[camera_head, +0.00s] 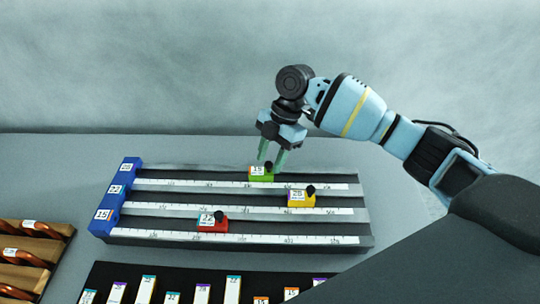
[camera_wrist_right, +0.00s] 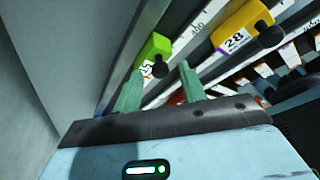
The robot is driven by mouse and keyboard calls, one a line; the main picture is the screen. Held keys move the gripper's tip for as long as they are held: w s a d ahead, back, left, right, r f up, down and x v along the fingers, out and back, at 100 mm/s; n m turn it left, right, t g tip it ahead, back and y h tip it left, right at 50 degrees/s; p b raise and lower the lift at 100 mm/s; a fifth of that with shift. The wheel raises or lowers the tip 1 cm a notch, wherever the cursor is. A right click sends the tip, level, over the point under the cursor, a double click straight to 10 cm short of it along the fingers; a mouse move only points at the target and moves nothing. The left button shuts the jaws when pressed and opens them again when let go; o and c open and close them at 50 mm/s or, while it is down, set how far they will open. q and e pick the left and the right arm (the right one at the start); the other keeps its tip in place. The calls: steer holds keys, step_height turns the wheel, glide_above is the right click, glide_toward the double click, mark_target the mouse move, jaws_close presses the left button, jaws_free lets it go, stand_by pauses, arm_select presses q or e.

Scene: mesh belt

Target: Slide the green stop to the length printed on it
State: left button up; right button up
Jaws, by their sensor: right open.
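The green stop (camera_head: 259,174) sits on the rearmost rail of the ruled rack, right of the rail's middle. It has a white number label, too small to read surely, and a black knob. It also shows in the right wrist view (camera_wrist_right: 153,50), with its knob beyond and between the fingertips. My right gripper (camera_head: 272,158) is open, with its fingers pointing down just above and around the stop's knob; I cannot tell whether they touch it. The rail has a white printed scale (camera_head: 220,184) along its front. My left gripper is not in view.
A yellow stop (camera_head: 301,198) labelled 28 sits on the middle rail and a red stop (camera_head: 212,223) on the front rail. A blue end block (camera_head: 115,197) closes the rack's left end. A black tray (camera_head: 190,275) with several labelled pieces lies in front; brown pieces (camera_head: 30,250) lie left.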

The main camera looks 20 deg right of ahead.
steer(key=v, duration=0.7)
steer(key=shift+r, duration=0.4)
steer(key=shift+w, duration=0.1)
